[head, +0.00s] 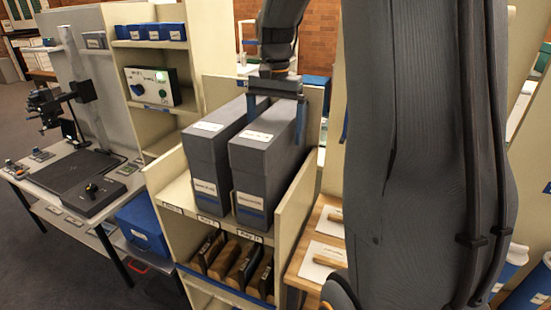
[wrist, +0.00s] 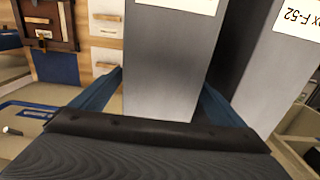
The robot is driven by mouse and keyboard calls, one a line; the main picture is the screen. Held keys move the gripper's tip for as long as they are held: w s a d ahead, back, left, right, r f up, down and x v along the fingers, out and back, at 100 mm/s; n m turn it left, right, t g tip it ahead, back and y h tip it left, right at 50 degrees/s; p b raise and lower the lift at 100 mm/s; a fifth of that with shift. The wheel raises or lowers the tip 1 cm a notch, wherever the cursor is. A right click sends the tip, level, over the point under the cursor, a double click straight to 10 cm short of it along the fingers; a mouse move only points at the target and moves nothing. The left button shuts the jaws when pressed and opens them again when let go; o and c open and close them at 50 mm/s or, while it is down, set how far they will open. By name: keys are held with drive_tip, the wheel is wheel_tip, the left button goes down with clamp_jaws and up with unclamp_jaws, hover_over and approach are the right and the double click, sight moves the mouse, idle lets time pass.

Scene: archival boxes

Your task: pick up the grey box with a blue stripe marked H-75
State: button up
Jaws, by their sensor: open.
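Two grey boxes with blue stripes stand upright side by side on the cream shelf unit in the head view. The right box (head: 262,170) has white labels on its top and front, too small to read. It shows in the wrist view (wrist: 170,65) between my blue fingers, its label cut off by the top edge. The left box (head: 207,165) also shows at the right of the wrist view (wrist: 285,70), with a label ending in F-52. My gripper (head: 275,122) is open at the rear top of the right box, one finger on each side. I cannot read H-75 anywhere.
The shelf's side panels (head: 293,205) flank the boxes, and the gap between the two boxes is narrow. A lower compartment holds several dark and brown items (head: 240,265). A table with a stand (head: 85,180) is at the left. A wooden surface with papers (head: 322,260) is at the right.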

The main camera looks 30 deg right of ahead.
drive_tip(key=c, duration=2)
drive_tip(key=shift+r, duration=0.1)
drive_tip(key=shift+c, duration=0.8)
